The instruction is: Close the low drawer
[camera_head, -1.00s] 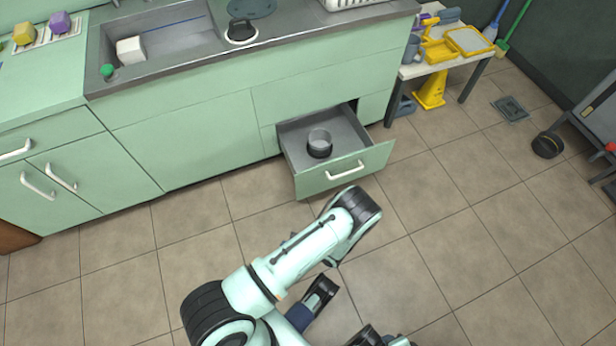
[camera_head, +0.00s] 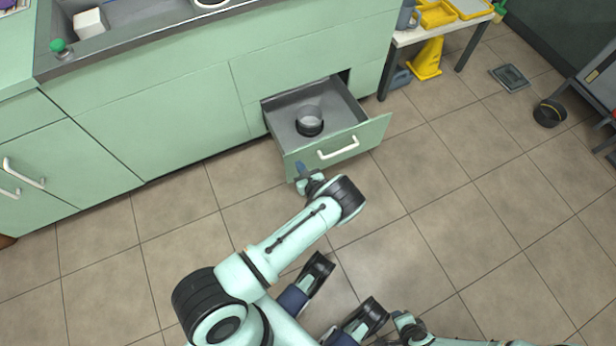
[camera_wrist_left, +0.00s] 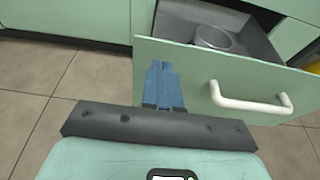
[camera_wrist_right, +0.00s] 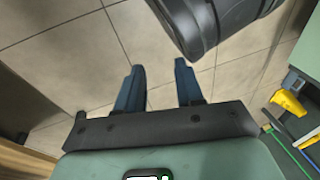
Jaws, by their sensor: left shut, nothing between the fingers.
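The low drawer (camera_head: 305,159) is pulled out of the green cabinet, with a white bar handle (camera_head: 338,148) on its front. A round grey-and-black container (camera_head: 309,121) sits inside it. My left gripper (camera_head: 301,170) is shut and empty at the left part of the drawer front. In the left wrist view its blue fingers (camera_wrist_left: 163,72) are together before the front panel (camera_wrist_left: 190,68), left of the handle (camera_wrist_left: 250,103). I cannot tell whether they touch it. My right gripper (camera_wrist_right: 158,70) is open and empty above the floor in the right wrist view, away from the drawer.
Green cabinets (camera_head: 150,120) with a sink counter run along the back. A small table (camera_head: 440,30) with yellow trays and a yellow floor sign (camera_head: 427,60) stands right of the drawer. A black round object (camera_head: 549,113) lies on the floor. The tiled floor in front is mostly clear.

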